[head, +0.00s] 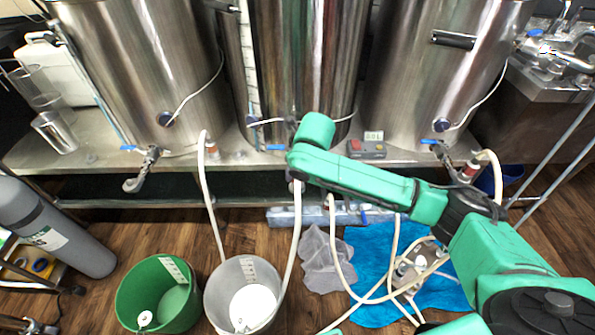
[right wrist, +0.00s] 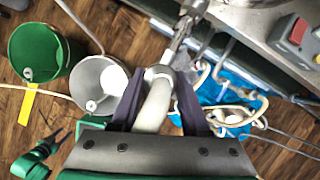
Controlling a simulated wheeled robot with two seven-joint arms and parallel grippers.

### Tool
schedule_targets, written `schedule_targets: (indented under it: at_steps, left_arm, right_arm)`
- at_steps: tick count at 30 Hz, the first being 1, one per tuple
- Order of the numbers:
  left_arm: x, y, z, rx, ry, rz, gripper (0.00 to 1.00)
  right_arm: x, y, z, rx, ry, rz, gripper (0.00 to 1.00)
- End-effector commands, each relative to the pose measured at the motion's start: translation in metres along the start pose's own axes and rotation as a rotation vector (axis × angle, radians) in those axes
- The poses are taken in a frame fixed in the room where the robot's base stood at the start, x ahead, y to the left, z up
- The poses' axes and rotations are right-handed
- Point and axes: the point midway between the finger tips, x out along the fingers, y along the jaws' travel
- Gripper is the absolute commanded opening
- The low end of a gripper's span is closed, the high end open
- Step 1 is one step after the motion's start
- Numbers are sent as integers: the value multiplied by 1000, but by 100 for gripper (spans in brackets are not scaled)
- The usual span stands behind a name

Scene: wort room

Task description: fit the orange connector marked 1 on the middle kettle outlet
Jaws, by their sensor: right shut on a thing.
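My right gripper (right wrist: 158,84) is shut around the end of a white hose (right wrist: 152,108). A pale ring shows at the hose's end; no orange and no mark 1 can be made out there. A metal outlet pipe (right wrist: 184,28) lies just beyond the ring; I cannot tell whether they touch. In the head view my right arm covers the gripper and most of the middle kettle's (head: 300,60) outlet. Its blue valve handle (head: 277,147) shows, and the hose (head: 296,225) hangs below. My left gripper (right wrist: 57,139) is low at the left in the right wrist view, apparently open and empty.
Orange-red fittings with white hoses sit by the left (head: 212,149) and right (head: 470,168) kettles. A red-grey box (head: 367,150) stands on the shelf right of my arm. A green bucket (head: 128,298), a grey bucket (head: 213,297) and a blue cloth (head: 370,255) are on the floor.

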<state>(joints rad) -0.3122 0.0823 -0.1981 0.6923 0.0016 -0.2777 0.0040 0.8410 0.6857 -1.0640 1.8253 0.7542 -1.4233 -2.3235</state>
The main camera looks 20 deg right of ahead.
Motion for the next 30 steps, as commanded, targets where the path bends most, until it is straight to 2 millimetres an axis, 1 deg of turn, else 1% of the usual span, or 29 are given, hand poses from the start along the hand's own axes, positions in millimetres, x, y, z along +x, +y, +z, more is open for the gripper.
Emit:
schedule_targets:
  at_steps: [3, 4, 5, 6, 16, 20, 21, 23, 26, 30]
  left_arm:
    - [1, 0, 0, 0, 0, 0, 50]
    - [1, 0, 0, 0, 0, 0, 50]
    - [1, 0, 0, 0, 0, 0, 50]
    - [1, 0, 0, 0, 0, 0, 50]
    - [1, 0, 1, 0, 0, 0, 50]
    - [4, 0, 13, 5, -5, 0, 50]
    - [0, 0, 12, 6, -2, 0, 50]
    - [-4, 0, 13, 6, -2, 0, 50]
    - [-9, 0, 13, 7, -3, 0, 50]
    - [-17, 0, 12, 7, -2, 0, 50]
  right_arm:
    - [2, 0, -1, 0, -1, 0, 0]
    - [2, 0, -1, 0, -1, 0, 53]
    - [2, 0, 0, 0, -1, 0, 65]
    - [2, 0, -1, 0, -1, 0, 80]
    - [2, 0, -1, 0, 0, 0, 80]
    - [2, 0, -1, 0, 0, 0, 80]
    - [-9, 0, 1, -1, -3, 1, 80]
    - [-24, 0, 1, -2, -4, 2, 80]
    - [-53, 0, 2, -1, -4, 1, 80]
    - [-96, 0, 1, -2, -6, 1, 80]
